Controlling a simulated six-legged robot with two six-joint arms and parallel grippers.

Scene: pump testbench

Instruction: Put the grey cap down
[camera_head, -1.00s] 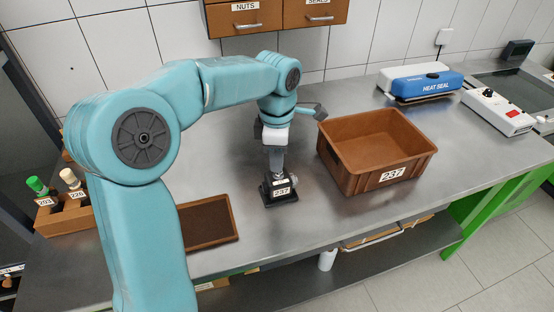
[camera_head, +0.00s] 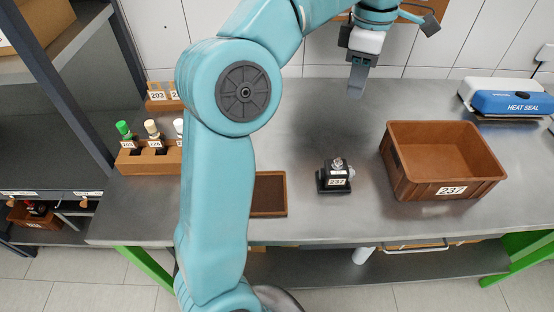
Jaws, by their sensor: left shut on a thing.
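My left gripper (camera_head: 356,86) hangs above the back part of the metal bench, fingers pointing down. It is shut on a small grey thing, which I take to be the grey cap; fingers and cap are hard to tell apart at this size. A small black pump unit (camera_head: 334,180) labelled 237, with a metal fitting on top, stands upright on the bench below and in front of the gripper, apart from it. A shallow brown tray (camera_head: 268,196) with a dark, bare floor lies left of the unit, partly hidden by my left arm. My right gripper is not in view.
A brown crate (camera_head: 443,135) labelled 237 stands right of the unit. A blue and white heat sealer (camera_head: 512,102) is at the back right. A wooden rack (camera_head: 133,163) with capped bottles stands at the left. The bench (camera_head: 325,120) behind the unit is clear.

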